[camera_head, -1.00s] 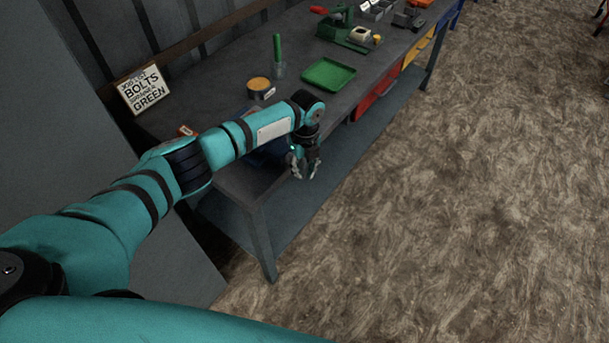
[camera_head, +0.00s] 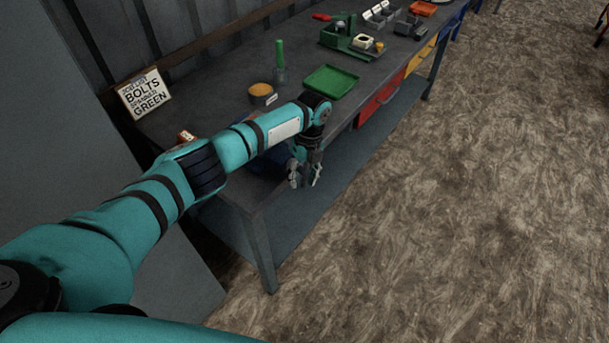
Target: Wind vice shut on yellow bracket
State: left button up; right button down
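My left gripper (camera_head: 305,181) points down at the near front edge of the workbench, with its two fingers apart and nothing seen between them. My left forearm reaches over the near end of the bench and covers much of it. A dark blue object (camera_head: 268,162) shows partly behind the forearm, beside the gripper; it may be the vice, but too little shows to tell. Contact between the gripper and it cannot be made out. I cannot make out a yellow bracket. My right gripper is not in view.
The grey workbench (camera_head: 215,78) holds a green tray (camera_head: 331,81), a tin with an orange top (camera_head: 261,91), a green-handled tool (camera_head: 280,57) and a green device (camera_head: 345,38). A bolts sign (camera_head: 145,93) stands at the back. The floor (camera_head: 450,200) at right is clear.

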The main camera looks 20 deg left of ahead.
pick_arm(q)
jog(key=shift+o, duration=1.4)
jog(key=shift+w, duration=0.1)
jog(key=shift+d+r, duration=0.15)
jog(key=r, duration=0.4)
jog(key=w+r, duration=0.1)
jog(key=r, duration=0.2)
jog(key=w+r, duration=0.1)
jog(key=r, duration=0.3)
jog(key=shift+d+r, duration=0.3)
